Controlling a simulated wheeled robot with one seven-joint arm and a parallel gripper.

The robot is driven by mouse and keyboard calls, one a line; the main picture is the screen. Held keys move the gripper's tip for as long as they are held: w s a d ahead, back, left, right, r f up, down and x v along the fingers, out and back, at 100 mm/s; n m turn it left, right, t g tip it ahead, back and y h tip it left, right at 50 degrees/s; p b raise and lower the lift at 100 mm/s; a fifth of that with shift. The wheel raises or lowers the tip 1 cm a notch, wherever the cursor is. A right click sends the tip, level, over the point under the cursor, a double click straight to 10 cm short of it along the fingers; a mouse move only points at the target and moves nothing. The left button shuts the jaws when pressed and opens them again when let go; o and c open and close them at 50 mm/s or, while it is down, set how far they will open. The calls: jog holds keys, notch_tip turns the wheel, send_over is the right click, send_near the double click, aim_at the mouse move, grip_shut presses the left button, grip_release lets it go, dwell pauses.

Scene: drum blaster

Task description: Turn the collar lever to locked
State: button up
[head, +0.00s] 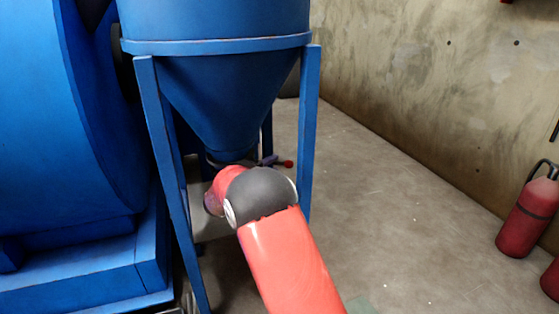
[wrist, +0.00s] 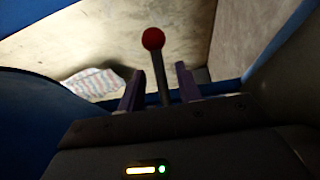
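The collar lever is a dark rod with a red ball knob (wrist: 153,38). In the wrist view its rod (wrist: 162,82) runs between the two purple fingers of my gripper (wrist: 158,72), and the knob stands beyond the fingertips. The fingers are open, with a gap on each side of the rod. In the head view the red knob (head: 288,163) sticks out to the right below the blue hopper cone (head: 220,105). My gripper (head: 268,161) shows there only as a bit of purple beside the knob. My wrist hides most of the collar.
The hopper's blue legs (head: 309,130) stand close on both sides of my arm. A large blue drum machine (head: 60,130) fills the left. Red extinguishers (head: 528,215) stand at the right by the wall. The floor between is clear. A striped cloth-like thing (wrist: 95,83) shows in the wrist view.

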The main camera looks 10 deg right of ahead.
jog(key=shift+x, duration=2.2)
grip_shut()
